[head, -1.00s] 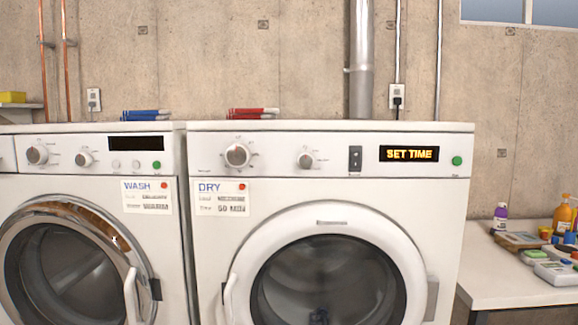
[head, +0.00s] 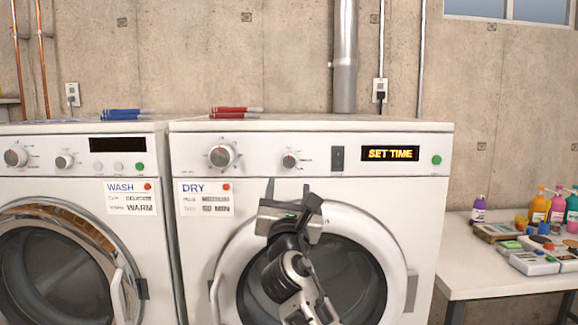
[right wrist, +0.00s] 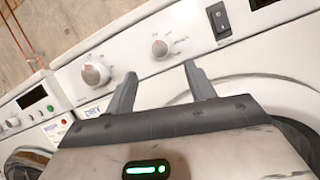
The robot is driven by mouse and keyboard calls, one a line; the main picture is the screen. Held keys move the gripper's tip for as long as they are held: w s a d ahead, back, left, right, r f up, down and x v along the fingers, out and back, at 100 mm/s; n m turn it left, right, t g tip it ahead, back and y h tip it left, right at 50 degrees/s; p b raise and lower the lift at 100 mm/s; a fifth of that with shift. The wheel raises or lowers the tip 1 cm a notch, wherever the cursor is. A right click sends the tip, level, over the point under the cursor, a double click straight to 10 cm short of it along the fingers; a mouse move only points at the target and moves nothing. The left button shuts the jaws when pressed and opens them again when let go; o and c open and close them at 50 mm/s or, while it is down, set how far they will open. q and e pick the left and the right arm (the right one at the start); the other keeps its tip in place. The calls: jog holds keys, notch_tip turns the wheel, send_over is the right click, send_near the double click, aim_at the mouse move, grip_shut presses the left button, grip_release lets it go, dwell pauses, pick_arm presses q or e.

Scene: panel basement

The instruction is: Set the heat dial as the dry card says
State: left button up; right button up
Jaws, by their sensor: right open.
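The white dryer (head: 310,126) has a larger left dial (head: 221,156) and a smaller right dial (head: 289,159) on its panel. Both dials also show in the right wrist view, the larger (right wrist: 95,74) and the smaller (right wrist: 160,49). I cannot read their labels to tell which sets heat. The DRY card (head: 205,199) is fixed below the larger dial; its small print is mostly unreadable. My right gripper (head: 288,189) is open and empty, just below the smaller dial, its fingers (right wrist: 162,74) pointing up toward it without touching. My left gripper is out of view.
The dryer display (head: 390,153) reads SET TIME, with a rocker switch (head: 338,159) and green button (head: 437,160) beside it. The washer (head: 75,170) with its WASH card stands at left. Marker pens lie on top. A side table (head: 480,285) at right holds bottles.

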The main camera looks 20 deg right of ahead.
aim_at(289, 163)
jog(key=x, duration=0.9)
jog(key=shift+s, duration=0.1)
jog(key=shift+f, duration=0.1)
jog(key=c, duration=1)
